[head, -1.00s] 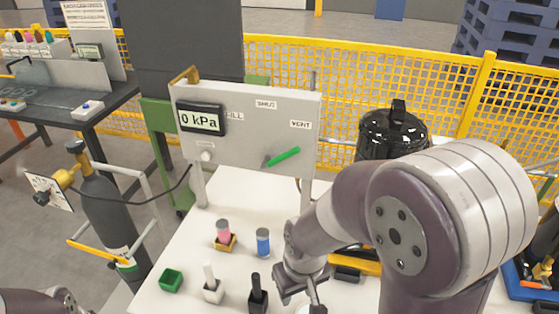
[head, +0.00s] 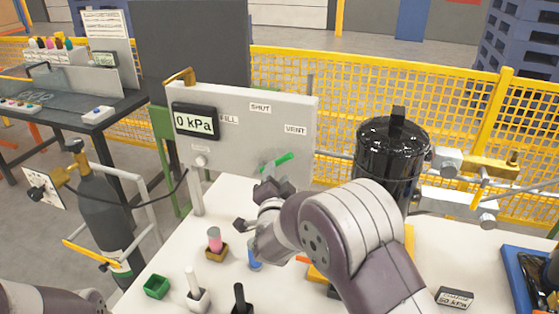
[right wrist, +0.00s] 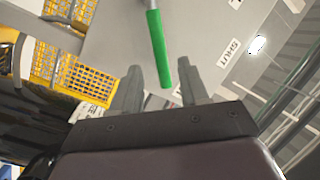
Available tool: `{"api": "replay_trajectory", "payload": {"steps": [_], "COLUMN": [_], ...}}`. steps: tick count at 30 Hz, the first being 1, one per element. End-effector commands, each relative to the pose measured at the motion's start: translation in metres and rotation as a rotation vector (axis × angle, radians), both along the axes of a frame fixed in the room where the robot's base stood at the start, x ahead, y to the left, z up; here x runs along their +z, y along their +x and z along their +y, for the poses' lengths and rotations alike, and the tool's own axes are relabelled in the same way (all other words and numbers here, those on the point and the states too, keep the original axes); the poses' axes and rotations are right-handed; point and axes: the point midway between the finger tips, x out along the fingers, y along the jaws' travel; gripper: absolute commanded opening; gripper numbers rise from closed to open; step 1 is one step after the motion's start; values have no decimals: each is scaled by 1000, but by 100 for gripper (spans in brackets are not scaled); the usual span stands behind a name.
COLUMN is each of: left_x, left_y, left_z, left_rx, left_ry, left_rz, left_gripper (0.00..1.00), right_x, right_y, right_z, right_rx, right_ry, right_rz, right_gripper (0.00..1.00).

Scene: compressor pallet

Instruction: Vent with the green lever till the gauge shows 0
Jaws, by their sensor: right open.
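The green lever (head: 277,163) sits on the front of the grey panel (head: 240,120) and slants up to the right, towards the VENT label (head: 295,129). The gauge (head: 195,122) at the panel's upper left reads 0 kPa. My right gripper (head: 272,182) is just below the lever, partly hidden by its own wrist. In the right wrist view the jaws (right wrist: 158,82) are open, and the green lever (right wrist: 158,48) reaches down with its end between or just in front of the fingertips. Contact cannot be told. My left gripper is not in view; only part of my left arm shows.
A black tank (head: 390,150) stands right of the panel. A gas cylinder (head: 108,210) with a hose stands left. A pink-topped vial (head: 214,240), a green box (head: 157,287) and small holders lie on the white table (head: 225,200). A blue tray (head: 530,275) is at right.

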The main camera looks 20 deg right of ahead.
Motion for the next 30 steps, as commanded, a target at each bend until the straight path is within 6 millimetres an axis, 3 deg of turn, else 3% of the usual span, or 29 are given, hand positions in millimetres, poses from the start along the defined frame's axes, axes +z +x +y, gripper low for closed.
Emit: {"api": "replay_trajectory", "payload": {"steps": [3, 9, 20, 22, 24, 25, 30], "left_x": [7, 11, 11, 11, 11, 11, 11], "left_y": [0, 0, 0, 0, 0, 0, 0], "left_z": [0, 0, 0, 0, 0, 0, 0], "left_rx": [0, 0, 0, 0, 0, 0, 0], "left_ry": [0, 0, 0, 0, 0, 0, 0], "left_rz": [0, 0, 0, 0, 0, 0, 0], "left_gripper": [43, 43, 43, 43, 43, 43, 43], "right_x": [1, 1, 0, 0, 0, 0, 0], "right_y": [26, 54, 62, 62, 62, 62, 62], "right_z": [-8, -16, -18, -18, -18, -18, -18], "right_rx": [-1, 2, 3, 3, 3, 3, 2], "right_ry": [-1, -2, -3, -3, -3, -3, -3], "right_rz": [2, 2, 2, 2, 2, 2, 3], "right_gripper": [44, 44, 44, 28, 5, 0, 0]}}
